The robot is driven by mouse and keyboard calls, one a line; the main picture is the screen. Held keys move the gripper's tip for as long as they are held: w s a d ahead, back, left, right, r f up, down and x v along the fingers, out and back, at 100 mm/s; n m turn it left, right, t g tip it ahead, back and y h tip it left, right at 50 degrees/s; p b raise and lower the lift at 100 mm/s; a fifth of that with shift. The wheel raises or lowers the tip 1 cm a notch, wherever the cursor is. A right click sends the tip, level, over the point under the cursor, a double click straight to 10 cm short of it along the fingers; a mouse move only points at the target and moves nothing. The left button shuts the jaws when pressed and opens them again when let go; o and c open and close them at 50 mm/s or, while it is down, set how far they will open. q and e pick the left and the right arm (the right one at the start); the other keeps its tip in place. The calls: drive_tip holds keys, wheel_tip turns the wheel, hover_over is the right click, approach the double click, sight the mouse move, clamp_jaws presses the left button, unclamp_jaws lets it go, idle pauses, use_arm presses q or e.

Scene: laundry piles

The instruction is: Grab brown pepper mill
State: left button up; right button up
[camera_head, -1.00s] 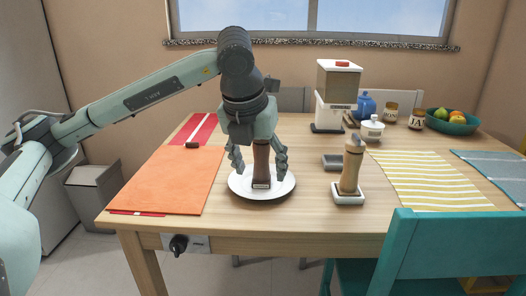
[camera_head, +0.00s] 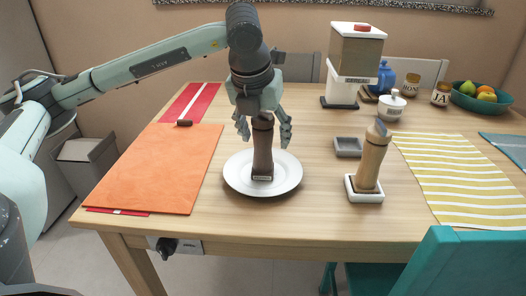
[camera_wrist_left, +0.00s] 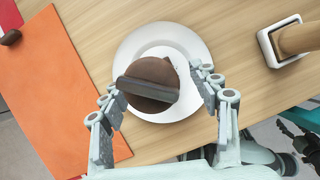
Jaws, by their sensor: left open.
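The brown pepper mill (camera_head: 262,157) stands upright on a white plate (camera_head: 234,183) near the table's front edge. A dark label block is at its foot. My left gripper (camera_head: 264,138) is above the plate, pointing down, with its open fingers on either side of the mill's upper part. In the left wrist view the mill's round top (camera_wrist_left: 152,78) lies between the two spread fingers, and I see no clear grip on it. A lighter wooden mill (camera_head: 371,160) stands on a small white square dish to the right. Part of what may be my right gripper shows at the lower right of the wrist view.
An orange mat (camera_head: 160,165) lies left of the plate, with a small dark object (camera_head: 184,123) at its back edge. A grey square dish (camera_head: 348,147) and a yellow striped mat (camera_head: 460,175) are to the right. A teal chair (camera_head: 460,262) stands in front.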

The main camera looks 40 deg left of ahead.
sight(265, 144)
use_arm(q)
drive_tip(key=x, duration=0.3)
drive_tip(key=shift+w+a+f, duration=0.15)
drive_tip(key=shift+a+f, duration=0.1)
drive_tip(key=shift+w+f, duration=0.1)
drive_tip(key=shift+f, duration=0.1)
drive_tip(key=c, duration=0.3)
clamp_jaws()
use_arm(e)
drive_tip(key=shift+a+f, duration=0.2)
drive_tip(key=shift+f, duration=0.55)
use_arm(q)
drive_tip(key=shift+r, duration=0.15)
